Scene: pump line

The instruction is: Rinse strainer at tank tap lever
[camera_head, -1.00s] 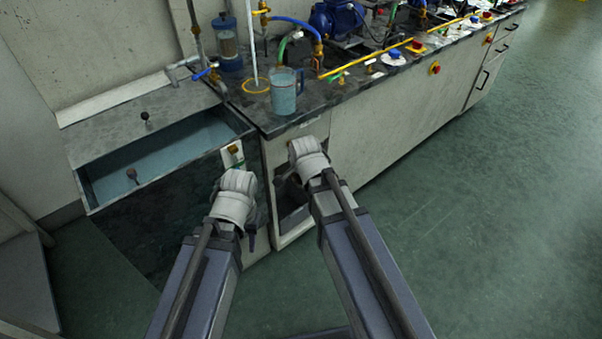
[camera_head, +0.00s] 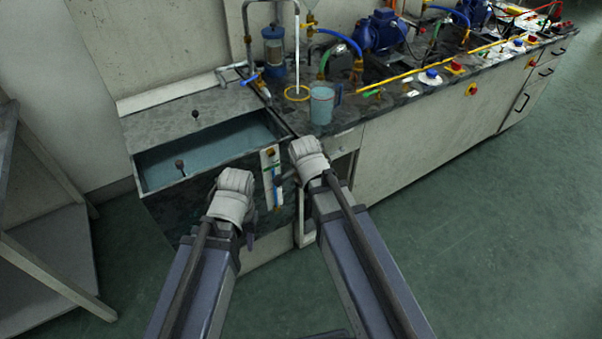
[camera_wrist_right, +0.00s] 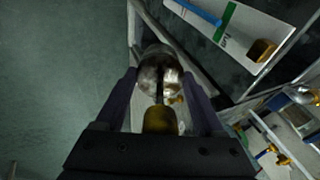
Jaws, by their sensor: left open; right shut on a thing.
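The tank (camera_head: 160,203), open-topped with bluish water (camera_head: 225,145), stands left of the bench. A grey tap with a blue lever (camera_head: 250,79) is at its back right corner. My right gripper (camera_wrist_right: 160,85) is shut on a round metallic thing with a brass-coloured part, which looks like the strainer (camera_wrist_right: 158,65); its mesh is not clear. In the head view my right gripper (camera_head: 283,178) is in front of the tank's right end, and the held thing is hard to make out. My left gripper (camera_head: 249,236) is open, lower in front of the tank, mostly hidden by its wrist.
A white panel with blue and green marks (camera_head: 270,165) is on the tank front. A blue jug (camera_head: 321,105) stands on the bench's near edge, beside a yellow ring (camera_head: 297,93). Pumps (camera_head: 383,35) stand behind. A grey shelf (camera_head: 55,240) is at left. The floor right is clear.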

